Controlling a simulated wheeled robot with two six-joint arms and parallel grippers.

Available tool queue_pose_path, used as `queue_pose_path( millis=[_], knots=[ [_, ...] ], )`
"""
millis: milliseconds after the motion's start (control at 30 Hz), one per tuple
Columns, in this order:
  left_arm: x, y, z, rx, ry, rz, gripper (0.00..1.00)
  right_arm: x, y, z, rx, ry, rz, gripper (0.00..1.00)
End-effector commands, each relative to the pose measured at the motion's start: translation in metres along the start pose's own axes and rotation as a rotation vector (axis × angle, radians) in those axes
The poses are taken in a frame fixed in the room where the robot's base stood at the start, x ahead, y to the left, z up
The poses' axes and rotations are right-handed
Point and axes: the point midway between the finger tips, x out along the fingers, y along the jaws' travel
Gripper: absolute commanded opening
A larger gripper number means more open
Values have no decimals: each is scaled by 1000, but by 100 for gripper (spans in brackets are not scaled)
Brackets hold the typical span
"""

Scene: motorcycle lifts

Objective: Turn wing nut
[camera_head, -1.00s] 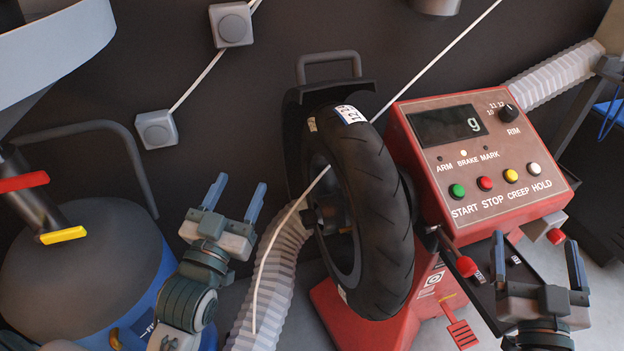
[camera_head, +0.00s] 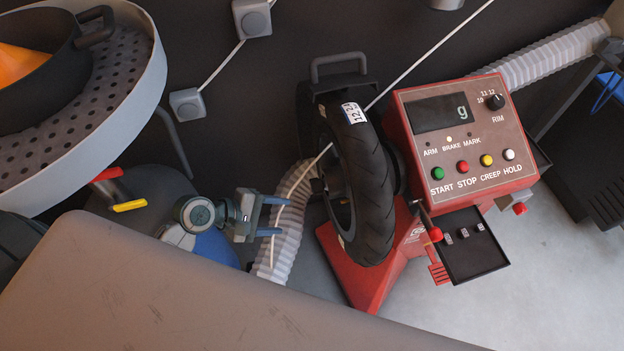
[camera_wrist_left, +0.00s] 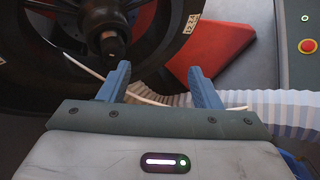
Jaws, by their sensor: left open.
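The black tyre (camera_head: 366,190) is mounted upright on the red wheel balancer (camera_head: 460,150). In the left wrist view the wheel's dark hub and shaft end (camera_wrist_left: 112,42) show at upper left, beyond my fingers. I cannot make out the wings of a wing nut there. My left gripper (camera_head: 281,216) is open and empty, left of the wheel and apart from it, with its fingers pointing right towards the wheel's side. It also shows in the left wrist view (camera_wrist_left: 160,85). My right gripper is not in view.
A grey-brown flat surface (camera_head: 180,295) fills the bottom left. A white ribbed hose (camera_head: 285,235) runs behind my left fingers. A black tray (camera_head: 472,243) with small weights juts from the balancer. A round grey basin (camera_head: 120,130) stands at upper left.

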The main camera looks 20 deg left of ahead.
Motion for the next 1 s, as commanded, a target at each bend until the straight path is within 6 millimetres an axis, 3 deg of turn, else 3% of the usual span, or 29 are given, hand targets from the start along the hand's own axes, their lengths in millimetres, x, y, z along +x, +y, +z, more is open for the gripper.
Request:
queue_pose_path(
  millis=[33,100,300,567,1000],
  knots=[
    [1,10,-6,-129,-32,37,58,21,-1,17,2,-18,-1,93],
    [1,23,-13,-312,-80,85,58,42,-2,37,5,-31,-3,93],
    [-2,47,-28,-647,-173,163,58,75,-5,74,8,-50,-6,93],
    [8,55,-28,-712,-195,180,58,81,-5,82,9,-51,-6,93],
    [76,71,-19,-710,-195,177,58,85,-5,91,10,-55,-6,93]
  ],
)
